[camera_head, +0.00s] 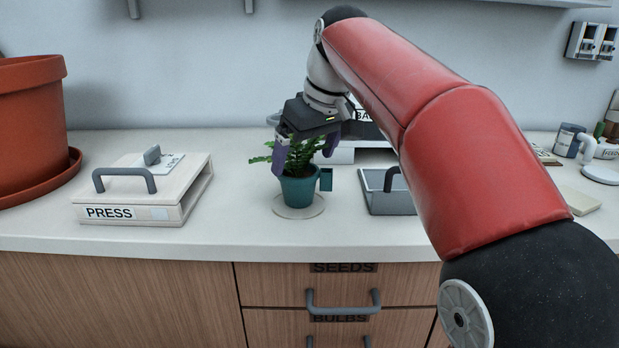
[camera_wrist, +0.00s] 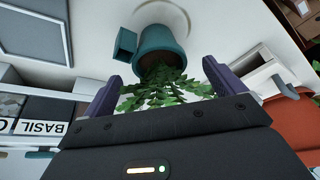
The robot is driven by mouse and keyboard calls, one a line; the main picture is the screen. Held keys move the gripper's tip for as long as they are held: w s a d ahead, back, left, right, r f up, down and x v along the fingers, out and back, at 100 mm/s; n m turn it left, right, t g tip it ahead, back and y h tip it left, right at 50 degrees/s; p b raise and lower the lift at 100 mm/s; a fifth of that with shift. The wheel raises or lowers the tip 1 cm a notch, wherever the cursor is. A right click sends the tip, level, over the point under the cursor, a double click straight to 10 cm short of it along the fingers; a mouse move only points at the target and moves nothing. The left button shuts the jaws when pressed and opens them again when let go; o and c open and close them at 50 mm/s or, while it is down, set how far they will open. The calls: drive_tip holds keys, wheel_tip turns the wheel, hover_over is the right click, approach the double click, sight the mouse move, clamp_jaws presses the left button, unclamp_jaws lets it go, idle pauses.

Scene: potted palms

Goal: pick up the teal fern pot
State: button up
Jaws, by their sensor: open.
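The teal fern pot (camera_head: 298,191) stands upright on a pale round saucer (camera_head: 286,211) near the counter's front edge. It has a square teal tab on its right side and a green fern in it. In the wrist view the pot (camera_wrist: 160,40) is beyond the fingertips, with the fern leaves between the fingers. My gripper (camera_head: 305,165) is over the pot from behind and above, its purple fingers open around the fern. In the wrist view my gripper (camera_wrist: 163,75) is open, with nothing held between its fingers. The fern's back is partly hidden by my gripper.
A wooden press (camera_head: 140,190) stands to the left, beside a large terracotta pot (camera_head: 30,120) on a saucer. A grey tray (camera_head: 388,203) with a handle is just right of the pot. Drawers with a grey handle (camera_head: 343,309) are below. Counter between press and pot is clear.

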sight(300, 171)
drive_tip(key=b+x, duration=0.1)
drive_tip(key=x, duration=0.6)
drive_tip(key=shift+w+a+f, duration=0.1)
drive_tip(key=shift+w+f, duration=0.15)
drive_tip(key=shift+c, duration=0.3)
drive_tip(key=c, duration=1)
